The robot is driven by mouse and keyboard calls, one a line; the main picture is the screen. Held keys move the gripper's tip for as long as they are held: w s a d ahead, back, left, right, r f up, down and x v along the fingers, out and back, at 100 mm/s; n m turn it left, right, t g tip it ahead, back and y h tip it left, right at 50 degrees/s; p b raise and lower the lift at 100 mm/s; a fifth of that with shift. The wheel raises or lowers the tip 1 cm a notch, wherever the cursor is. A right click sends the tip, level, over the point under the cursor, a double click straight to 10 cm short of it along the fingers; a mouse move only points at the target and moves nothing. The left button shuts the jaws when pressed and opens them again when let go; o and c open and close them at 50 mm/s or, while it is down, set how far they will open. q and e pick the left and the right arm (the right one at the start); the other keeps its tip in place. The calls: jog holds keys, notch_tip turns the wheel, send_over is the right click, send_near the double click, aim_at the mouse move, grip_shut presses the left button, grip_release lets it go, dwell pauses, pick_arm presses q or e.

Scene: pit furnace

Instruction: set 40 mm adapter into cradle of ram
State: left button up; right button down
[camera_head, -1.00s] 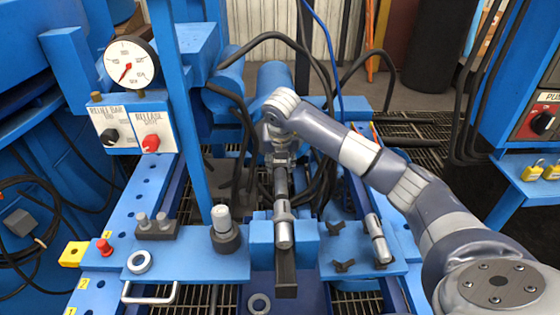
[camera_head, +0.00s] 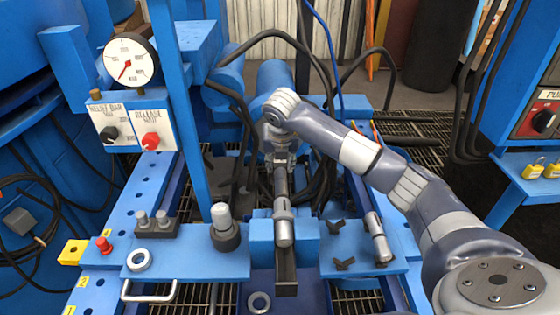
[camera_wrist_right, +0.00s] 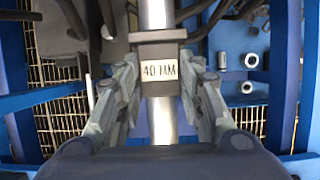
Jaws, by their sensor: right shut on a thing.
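My right gripper (camera_head: 282,160) reaches to the middle of the blue press from the right. In the right wrist view its fingers (camera_wrist_right: 159,95) are shut on the block labelled 40 MM of the 40 mm adapter (camera_wrist_right: 158,117), a silver bar. In the head view the adapter (camera_head: 283,222) points toward me, over a dark narrow channel (camera_head: 287,272) between blue blocks. Whether it touches the channel, which may be the cradle, I cannot tell. A blue cylinder, perhaps the ram (camera_head: 274,82), lies behind the gripper. My left gripper is not in view.
A blue shelf (camera_head: 190,267) holds a silver-topped post (camera_head: 222,225), a ring (camera_head: 140,259) and a small two-post block (camera_head: 155,226). Another silver cylinder (camera_head: 378,240) lies at right. A gauge (camera_head: 130,60) and blue upright (camera_head: 182,110) stand left of the gripper. Black hoses surround the middle.

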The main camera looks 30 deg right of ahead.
jog(key=c, duration=1)
grip_release()
jog(key=shift+r, duration=0.15)
jog(key=shift+c, duration=0.2)
jog(key=shift+o, duration=0.2)
jog(key=shift+s+f, duration=0.1)
jog(key=shift+f, duration=0.1)
jog(key=v, duration=1.2)
jog(key=shift+r, duration=0.15)
